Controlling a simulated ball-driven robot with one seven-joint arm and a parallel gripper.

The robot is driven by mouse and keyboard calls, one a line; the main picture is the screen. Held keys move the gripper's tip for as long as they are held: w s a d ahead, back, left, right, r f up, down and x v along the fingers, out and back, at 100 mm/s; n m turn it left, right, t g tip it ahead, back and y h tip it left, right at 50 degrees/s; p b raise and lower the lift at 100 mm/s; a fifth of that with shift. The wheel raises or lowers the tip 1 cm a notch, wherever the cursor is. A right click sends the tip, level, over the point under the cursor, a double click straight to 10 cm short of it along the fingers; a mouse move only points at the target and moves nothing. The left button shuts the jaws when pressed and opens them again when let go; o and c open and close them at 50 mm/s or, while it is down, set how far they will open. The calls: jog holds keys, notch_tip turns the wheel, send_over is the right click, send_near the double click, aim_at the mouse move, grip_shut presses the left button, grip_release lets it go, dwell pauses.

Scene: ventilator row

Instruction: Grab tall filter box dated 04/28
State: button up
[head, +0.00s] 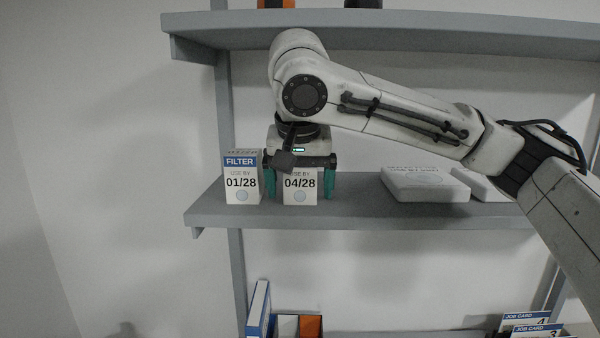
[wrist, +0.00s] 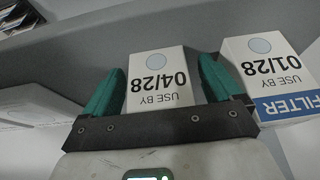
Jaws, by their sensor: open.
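The filter box dated 04/28 (head: 299,188) stands upright on the middle shelf, white with a pale round mark near its base. In the wrist view the 04/28 box (wrist: 158,78) lies between my two teal fingers. My gripper (head: 299,190) points down from above, open, with one finger on each side of the box. I cannot tell whether either finger touches it. The gripper covers the top of the box in the head view. The box dated 01/28 (head: 242,186), with a blue FILTER band, stands just to the left, close to my left finger.
The grey shelf (head: 350,215) is clear right of my gripper up to a flat white package (head: 424,184), with another beside it. An upper shelf (head: 400,32) runs above my arm. Binders (head: 259,308) and job cards (head: 530,328) sit below.

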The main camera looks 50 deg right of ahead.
jog(key=c, duration=1.1)
jog(key=shift+o, duration=0.2)
jog(key=shift+r, duration=0.1)
